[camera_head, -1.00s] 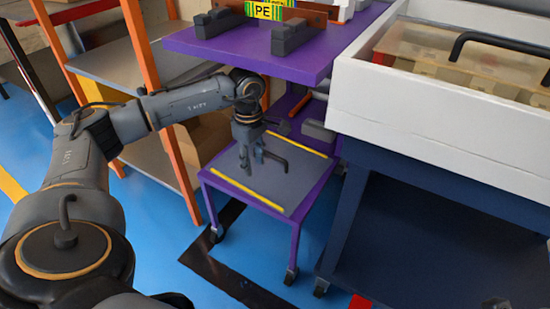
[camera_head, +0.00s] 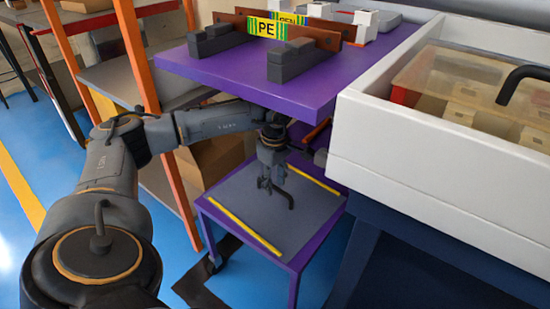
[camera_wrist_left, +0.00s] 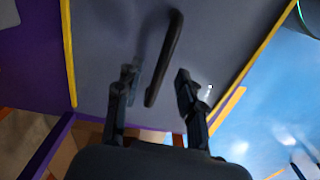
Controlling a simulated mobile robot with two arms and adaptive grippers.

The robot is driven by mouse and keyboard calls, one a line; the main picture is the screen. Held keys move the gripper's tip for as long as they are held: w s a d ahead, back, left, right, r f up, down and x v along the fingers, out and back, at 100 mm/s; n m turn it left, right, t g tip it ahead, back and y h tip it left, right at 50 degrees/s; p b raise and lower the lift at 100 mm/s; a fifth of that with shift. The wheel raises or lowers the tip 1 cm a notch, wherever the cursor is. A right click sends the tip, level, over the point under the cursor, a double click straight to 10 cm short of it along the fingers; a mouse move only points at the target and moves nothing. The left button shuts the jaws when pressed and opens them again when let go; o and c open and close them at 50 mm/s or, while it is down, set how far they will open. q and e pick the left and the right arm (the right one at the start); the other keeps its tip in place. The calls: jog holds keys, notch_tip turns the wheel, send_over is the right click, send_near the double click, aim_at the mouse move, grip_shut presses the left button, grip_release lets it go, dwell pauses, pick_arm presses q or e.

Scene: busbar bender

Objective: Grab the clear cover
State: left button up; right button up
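My left gripper (camera_head: 268,184) points down over the panel, close to the handle. In the left wrist view its two fingers (camera_wrist_left: 155,82) are apart, with the handle's near end between them in the picture. I cannot tell whether they touch it. My right gripper is out of view.
A purple upper shelf (camera_head: 225,70) with dark blocks and a PE sign overhangs behind my left gripper. A white-walled bin (camera_head: 430,145) at right holds a see-through lid (camera_head: 440,75) with a black handle. An orange-framed rack (camera_head: 140,60) stands at left.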

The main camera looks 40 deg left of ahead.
aim_at(274, 192)
pick_arm(q)
notch_tip(274, 192, down, 3)
jog(key=shift+r+b, duration=0.15)
jog(key=shift+b, duration=0.25)
grip_shut()
jog(key=shift+r, duration=0.2)
